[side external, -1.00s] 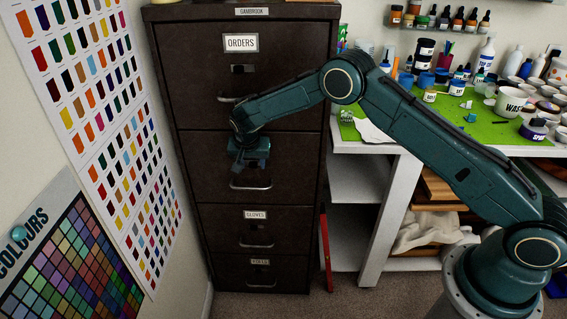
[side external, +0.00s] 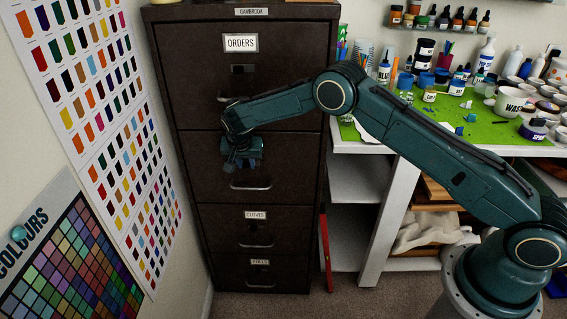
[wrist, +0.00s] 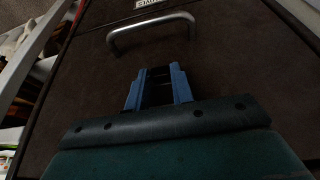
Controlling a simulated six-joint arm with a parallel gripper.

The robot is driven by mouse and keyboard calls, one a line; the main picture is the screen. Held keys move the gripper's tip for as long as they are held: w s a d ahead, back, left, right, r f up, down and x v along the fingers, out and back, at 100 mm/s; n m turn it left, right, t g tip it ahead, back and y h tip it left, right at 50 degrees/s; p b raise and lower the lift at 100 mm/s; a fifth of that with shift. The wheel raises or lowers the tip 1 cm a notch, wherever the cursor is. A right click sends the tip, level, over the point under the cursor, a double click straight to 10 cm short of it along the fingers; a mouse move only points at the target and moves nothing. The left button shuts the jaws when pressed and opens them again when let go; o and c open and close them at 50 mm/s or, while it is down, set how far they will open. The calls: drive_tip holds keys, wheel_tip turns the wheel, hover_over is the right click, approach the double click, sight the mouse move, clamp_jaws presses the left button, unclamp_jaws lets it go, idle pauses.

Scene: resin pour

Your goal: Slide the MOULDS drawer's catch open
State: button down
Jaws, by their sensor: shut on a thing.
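A dark brown filing cabinet (side external: 185,140) stands against the wall. The second drawer (side external: 290,165) from the top has its label hidden behind my arm, so I cannot read MOULDS on it. My gripper (side external: 240,164) is at this drawer's front, just above its metal handle (side external: 251,187). In the wrist view, my gripper's blue fingers (wrist: 158,75) are close together against the drawer front, shut on the small dark catch, which they mostly hide. A metal handle (wrist: 150,25) lies beyond the fingertips. The drawer looks closed.
The ORDERS drawer (side external: 290,90) is above, with a catch of its own (side external: 243,69). The GLOVES drawer (side external: 290,228) and another drawer are below, both closed. A workbench (side external: 500,150) crowded with bottles and pots stands on the right. A red bar (side external: 325,252) leans beside the cabinet.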

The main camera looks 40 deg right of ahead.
drive_tip(key=shift+w+a+r, duration=0.1)
drive_tip(key=shift+w+a, duration=0.1)
drive_tip(key=c, duration=1.2)
unclamp_jaws()
drive_tip(key=shift+s, duration=0.1)
drive_tip(key=v, duration=1.3)
drive_tip(key=shift+s+r, duration=0.2)
drive_tip(key=shift+r, duration=0.05)
drive_tip(key=shift+a, duration=0.1)
drive_tip(key=shift+r, duration=0.1)
